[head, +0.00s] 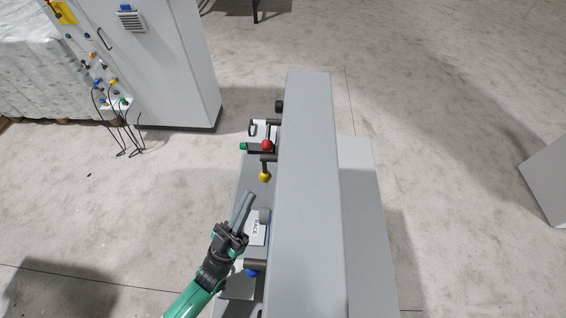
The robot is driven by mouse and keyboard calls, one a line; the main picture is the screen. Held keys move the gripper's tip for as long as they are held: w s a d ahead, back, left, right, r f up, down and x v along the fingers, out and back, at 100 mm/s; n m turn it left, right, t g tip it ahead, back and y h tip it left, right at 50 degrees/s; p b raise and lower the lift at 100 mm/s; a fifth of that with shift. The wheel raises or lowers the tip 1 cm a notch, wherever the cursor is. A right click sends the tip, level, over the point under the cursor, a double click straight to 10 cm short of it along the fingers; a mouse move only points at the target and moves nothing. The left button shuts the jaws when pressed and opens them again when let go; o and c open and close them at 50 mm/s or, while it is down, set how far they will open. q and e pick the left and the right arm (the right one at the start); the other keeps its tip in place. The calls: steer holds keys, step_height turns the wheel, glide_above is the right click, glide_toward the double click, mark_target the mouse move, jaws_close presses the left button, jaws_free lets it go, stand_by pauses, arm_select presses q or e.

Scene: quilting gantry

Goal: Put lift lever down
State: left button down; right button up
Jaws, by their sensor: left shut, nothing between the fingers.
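Two ball-ended levers stand on the left side of the grey machine (310,190): one with a red knob (267,145) and, nearer to me, one with a yellow knob (264,176). I cannot tell which of them is the lift lever. My left gripper (247,197) comes in from the bottom left. Its fingers are shut and empty, and their tips show just below and left of the yellow knob in the picture, apart from it. My right gripper is not in view.
A white label plate (257,229) and a blue knob (251,272) are beside my left gripper. A green knob (243,146) is near the red one. A grey cabinet (165,70) with hanging cables stands at the upper left. Open floor (450,130) lies to the right.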

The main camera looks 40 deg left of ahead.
mark_target(265, 169)
arm_select(q)
steer(key=s+f+g+b, duration=0.1)
steer(key=s+f, duration=0.3)
steer(key=f, duration=0.2)
steer(key=w+a+r+y+p, duration=0.1)
steer(key=w+r+p, duration=0.2)
steer(key=w+r, duration=0.3)
steer(key=w, duration=0.2)
steer(key=shift+w+a+n, duration=0.25)
steer(key=shift+w+n, duration=0.05)
steer(key=shift+w, duration=0.05)
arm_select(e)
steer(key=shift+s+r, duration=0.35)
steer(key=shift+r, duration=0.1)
arm_select(q)
steer(key=shift+r, duration=0.1)
steer(key=m+b, duration=0.1)
steer(key=b, duration=0.1)
steer(key=w+m+t+h+b, duration=0.1)
steer(key=b, duration=0.2)
steer(key=f+h+b, duration=0.1)
steer(key=b, duration=0.2)
steer(key=shift+w+a+m+t, duration=0.25)
steer(key=shift+a+m+t, duration=0.15)
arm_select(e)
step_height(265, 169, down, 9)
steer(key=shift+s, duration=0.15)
